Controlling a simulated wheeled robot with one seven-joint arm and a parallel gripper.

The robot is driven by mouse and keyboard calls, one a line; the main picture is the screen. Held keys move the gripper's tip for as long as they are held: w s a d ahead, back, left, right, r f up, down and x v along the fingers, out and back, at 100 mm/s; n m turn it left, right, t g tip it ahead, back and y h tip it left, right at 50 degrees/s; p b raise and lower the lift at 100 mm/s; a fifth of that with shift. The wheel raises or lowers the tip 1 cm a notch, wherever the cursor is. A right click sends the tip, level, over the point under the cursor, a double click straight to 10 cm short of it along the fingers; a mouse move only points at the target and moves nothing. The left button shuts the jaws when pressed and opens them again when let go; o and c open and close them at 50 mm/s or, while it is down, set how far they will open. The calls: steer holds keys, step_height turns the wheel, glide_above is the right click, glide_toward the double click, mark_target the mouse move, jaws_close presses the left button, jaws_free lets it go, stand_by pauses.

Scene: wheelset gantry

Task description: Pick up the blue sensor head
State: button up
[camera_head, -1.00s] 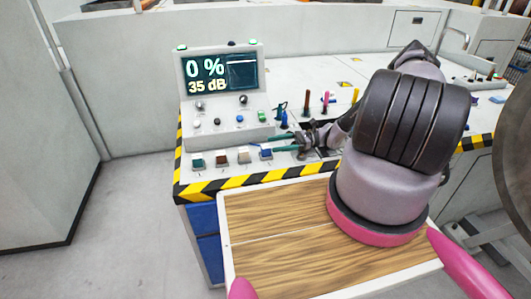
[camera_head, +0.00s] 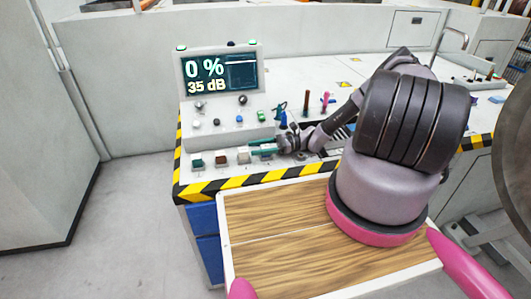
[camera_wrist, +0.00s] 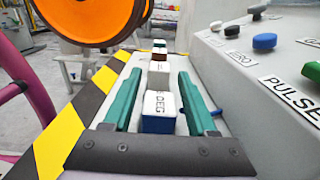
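The blue sensor head is a small block with a white top lettered "DEG" and a blue side (camera_wrist: 160,118), at the near end of a row of blocks in the wrist view. My gripper (camera_wrist: 160,98) is open, with one green finger on each side of the block and a visible gap on both sides. In the head view my gripper (camera_head: 262,147) is at the right end of the row and mostly hides the blue head.
The console (camera_head: 222,88) with knobs and a screen rises close beside the row. A black-and-yellow edge (camera_head: 225,188) bounds the bench. Upright coloured tools (camera_head: 306,102) stand behind my gripper.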

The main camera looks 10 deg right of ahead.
jaws_close()
steer(key=shift+r, duration=0.1)
step_height(320, 180, up, 10)
steer(key=w+d+r+m+t+h, duration=0.1)
steer(key=w+d+r+m+t, duration=0.2)
steer(key=d+r+t, duration=0.2)
steer(key=w+d+r+m+t+h, duration=0.2)
steer(key=w+d+r+m+t, duration=0.1)
steer(key=d, duration=0.4)
steer(key=r+m+t, duration=0.1)
steer(key=t, duration=0.1)
steer(key=shift+w+d+r+t, duration=0.25)
steer(key=shift+w+r+t, duration=0.05)
steer(key=shift+r, duration=0.05)
